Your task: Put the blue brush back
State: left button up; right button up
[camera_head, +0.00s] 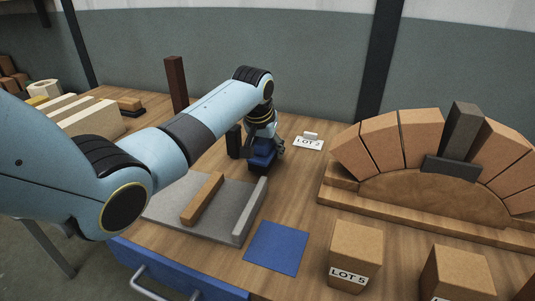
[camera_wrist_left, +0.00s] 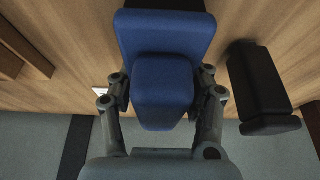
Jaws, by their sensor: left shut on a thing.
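The blue brush (camera_head: 263,155) is at the middle of the workbench in the head view, under my left gripper. Dark bristles show below its blue body. In the left wrist view the blue brush (camera_wrist_left: 164,60) fills the space between the fingers. My left gripper (camera_head: 268,145) is shut on it, with one finger on each side (camera_wrist_left: 162,100). I cannot tell whether the brush touches the bench. A flat blue square (camera_head: 276,248) lies bare on the bench, nearer the front edge. My right gripper is not in view.
A grey slab (camera_head: 167,211) with a wooden bar lies in front. A LOT 2 card (camera_head: 309,143) and brick arch (camera_head: 385,141) are to the right. A LOT 5 box (camera_head: 355,250) stands right of the blue square.

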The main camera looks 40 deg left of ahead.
pick_arm(q)
jog(key=shift+f, duration=0.65)
jog(key=shift+f, duration=0.2)
jog(key=o, duration=1.2)
